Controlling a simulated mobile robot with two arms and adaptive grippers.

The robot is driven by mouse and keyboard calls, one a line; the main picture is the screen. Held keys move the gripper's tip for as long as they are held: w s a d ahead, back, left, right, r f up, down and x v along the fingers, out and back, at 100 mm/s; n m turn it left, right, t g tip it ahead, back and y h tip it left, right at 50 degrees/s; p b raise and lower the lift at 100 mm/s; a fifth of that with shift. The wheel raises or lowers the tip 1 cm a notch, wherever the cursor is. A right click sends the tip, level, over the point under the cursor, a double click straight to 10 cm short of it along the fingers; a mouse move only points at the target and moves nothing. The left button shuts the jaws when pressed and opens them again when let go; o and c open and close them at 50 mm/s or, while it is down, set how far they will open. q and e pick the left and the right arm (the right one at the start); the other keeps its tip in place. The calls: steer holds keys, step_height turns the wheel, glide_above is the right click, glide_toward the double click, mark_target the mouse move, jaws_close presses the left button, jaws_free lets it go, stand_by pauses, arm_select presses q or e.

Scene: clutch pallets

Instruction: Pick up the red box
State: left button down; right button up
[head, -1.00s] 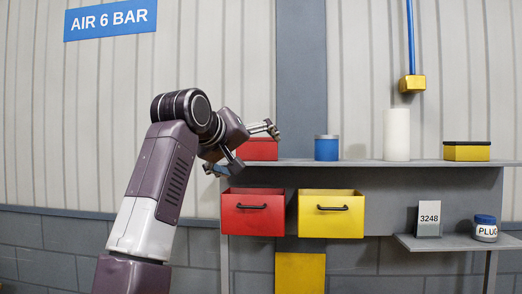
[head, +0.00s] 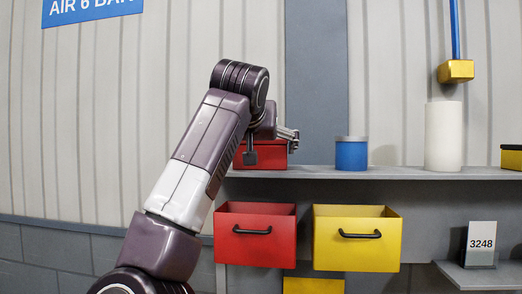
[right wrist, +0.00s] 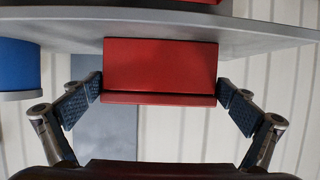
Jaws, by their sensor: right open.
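The red box (head: 268,153) stands at the left end of the upper shelf, partly hidden behind my right gripper in the head view. In the right wrist view the red box (right wrist: 160,68) fills the space ahead, with its darker lower edge towards me. My right gripper (right wrist: 160,92) is open, with one finger on each side of the box. Its fingertips are close to the box's sides; I cannot tell whether they touch. In the head view the right gripper (head: 270,147) is at the box's front. My left gripper is not in view.
A blue can (head: 351,155) and a white cylinder (head: 444,137) stand to the right on the shelf (head: 400,173). Below hang a red drawer bin (head: 255,248) and a yellow bin (head: 357,253). A 3248 card (head: 482,243) stands on a lower shelf.

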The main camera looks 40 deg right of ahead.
steer(key=x, duration=0.3)
steer(key=shift+p, duration=0.35)
steer(key=shift+w+d+f, duration=0.2)
steer(key=shift+d, duration=0.1)
steer(key=shift+s+a, duration=0.1)
steer(key=shift+a, duration=0.05)
steer(key=shift+c, duration=0.3)
steer(key=c, duration=1)
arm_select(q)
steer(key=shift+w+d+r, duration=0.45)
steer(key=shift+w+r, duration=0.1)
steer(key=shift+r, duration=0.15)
arm_select(e)
steer(key=shift+o, duration=0.2)
steer(key=shift+r, duration=0.2)
